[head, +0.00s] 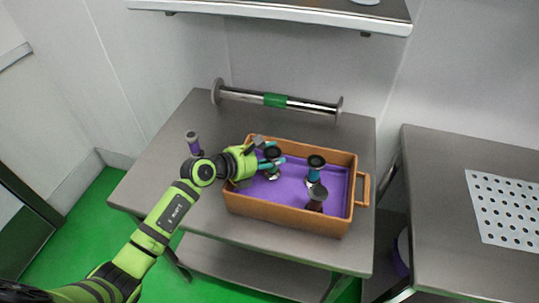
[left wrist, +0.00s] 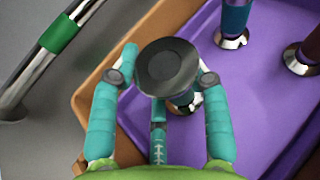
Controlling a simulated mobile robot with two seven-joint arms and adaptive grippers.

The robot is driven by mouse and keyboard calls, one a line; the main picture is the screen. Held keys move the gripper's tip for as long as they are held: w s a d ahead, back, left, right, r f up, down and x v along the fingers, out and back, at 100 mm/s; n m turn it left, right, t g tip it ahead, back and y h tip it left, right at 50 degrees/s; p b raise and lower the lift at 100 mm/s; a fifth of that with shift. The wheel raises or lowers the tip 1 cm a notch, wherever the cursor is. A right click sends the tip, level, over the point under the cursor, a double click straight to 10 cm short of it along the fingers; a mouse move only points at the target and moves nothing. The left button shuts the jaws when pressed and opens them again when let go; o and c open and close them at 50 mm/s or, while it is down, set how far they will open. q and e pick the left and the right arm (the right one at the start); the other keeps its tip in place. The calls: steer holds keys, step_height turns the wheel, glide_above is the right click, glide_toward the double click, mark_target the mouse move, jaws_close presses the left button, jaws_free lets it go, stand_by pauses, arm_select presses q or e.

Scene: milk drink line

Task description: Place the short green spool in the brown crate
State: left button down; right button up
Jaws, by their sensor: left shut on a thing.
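My left gripper (head: 268,160) is over the left part of the brown crate (head: 290,212). It is shut on a short spool with a dark round top flange (left wrist: 168,67), held upright between the teal fingers. The flange and fingers hide its band, so I cannot tell if it is green. Its shiny lower end (left wrist: 187,106) shows in the left wrist view above the purple crate floor; whether it touches the floor is unclear. The crate also shows in the left wrist view (left wrist: 93,88). My right gripper is not in view.
Inside the crate stand a blue-banded spool (head: 314,176) and a brown spool (head: 316,203). A long metal spool with a green band (head: 276,100) lies behind the crate. A purple spool (head: 193,143) stands on the table to the left. A shelf (head: 300,18) hangs above.

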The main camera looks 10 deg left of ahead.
arm_select(q)
steer(key=c, duration=0.9)
jaws_free()
steer(key=shift+f, duration=0.1)
steer(key=shift+r, duration=0.25)
steer(key=shift+r+p, duration=0.55)
steer(key=shift+p, duration=0.1)
steer(key=p+v, duration=0.3)
steer(key=v, duration=0.4)
steer(key=shift+s+a+f, duration=0.1)
steer(key=shift+s+a, duration=0.1)
